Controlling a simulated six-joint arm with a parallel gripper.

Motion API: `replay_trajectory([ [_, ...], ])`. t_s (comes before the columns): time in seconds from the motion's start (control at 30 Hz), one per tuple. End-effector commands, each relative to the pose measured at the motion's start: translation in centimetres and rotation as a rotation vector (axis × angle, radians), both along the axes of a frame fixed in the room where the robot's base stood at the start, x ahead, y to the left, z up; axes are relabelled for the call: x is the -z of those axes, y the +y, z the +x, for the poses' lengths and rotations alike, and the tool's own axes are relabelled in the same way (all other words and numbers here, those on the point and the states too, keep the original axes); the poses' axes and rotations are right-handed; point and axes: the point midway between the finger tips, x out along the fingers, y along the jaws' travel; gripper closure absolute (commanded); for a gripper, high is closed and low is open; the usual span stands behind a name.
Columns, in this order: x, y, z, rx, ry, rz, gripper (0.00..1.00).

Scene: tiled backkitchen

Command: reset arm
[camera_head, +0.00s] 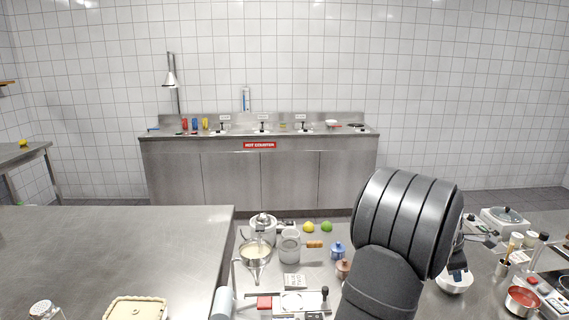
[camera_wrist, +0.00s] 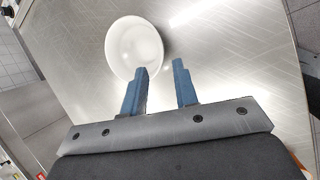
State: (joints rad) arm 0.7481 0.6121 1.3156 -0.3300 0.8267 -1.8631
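My gripper shows in the wrist view (camera_wrist: 160,78) with its two blue fingers apart and nothing between them. A white bowl (camera_wrist: 132,48) sits on the steel surface just past the left fingertip, which overlaps it in the picture. I cannot tell whether they touch. In the head view my dark arm stands at the lower right and hides part of the counter. The gripper's blue fingers (camera_head: 457,272) show just above a white bowl (camera_head: 454,284) at the arm's right side.
A steel counter (camera_head: 110,240) fills the lower left, with a pie (camera_head: 136,308) at its front. Left of my arm are a pot (camera_head: 290,246), a lemon (camera_head: 309,227), a lime (camera_head: 327,227) and small jars.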

Motion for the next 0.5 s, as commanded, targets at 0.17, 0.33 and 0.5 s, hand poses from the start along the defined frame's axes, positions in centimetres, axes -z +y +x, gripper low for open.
replay_trajectory([
  [0.17, -3.4, 1.6, -0.4, -0.001, -0.003, -0.003, 0.73],
  [0.33, 0.0, 0.1, -0.1, 0.001, 0.004, 0.003, 0.73],
  [0.5, 3.1, -1.5, 0.3, 0.001, 0.003, 0.002, 0.73],
])
